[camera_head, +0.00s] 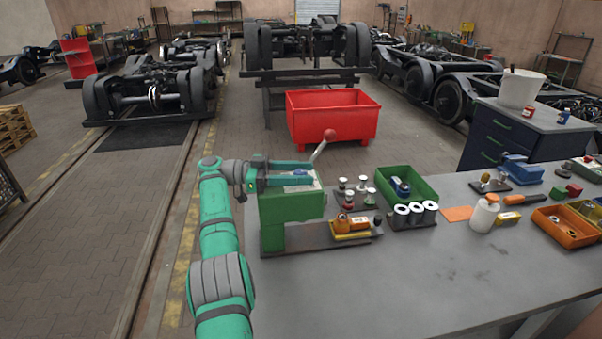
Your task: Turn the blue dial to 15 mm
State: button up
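A green machine (291,208) with a lever ending in a red ball stands at the left end of the grey workbench. My gripper (311,172) reaches over its top from the left, its two green fingers apart. A small bluish patch (300,172) on a pale top plate shows between the fingers. It may be the blue dial, but it is partly hidden and too small to make out. I cannot read any scale or setting, nor tell whether the fingers touch anything.
The lever (320,150) rises close to my fingertips. A yellow item (351,224), a stand of small knobs (356,194), a green bin (424,190) and several white-topped cylinders (416,213) stand to the right. The bench front (400,290) is clear. A red bin (335,120) stands behind.

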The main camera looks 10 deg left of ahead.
aim_at(302, 172)
notch_tip(302, 172, up, 3)
jog(key=shift+r, duration=0.15)
jog(key=shift+s+d+r, duration=0.15)
jog(key=shift+s+r, duration=0.75)
jog(key=s+d+r, duration=0.2)
jog(key=s+r, duration=0.6)
jog(key=s, duration=0.4)
jog(key=shift+d, duration=0.2)
jog(key=shift+w, duration=0.1)
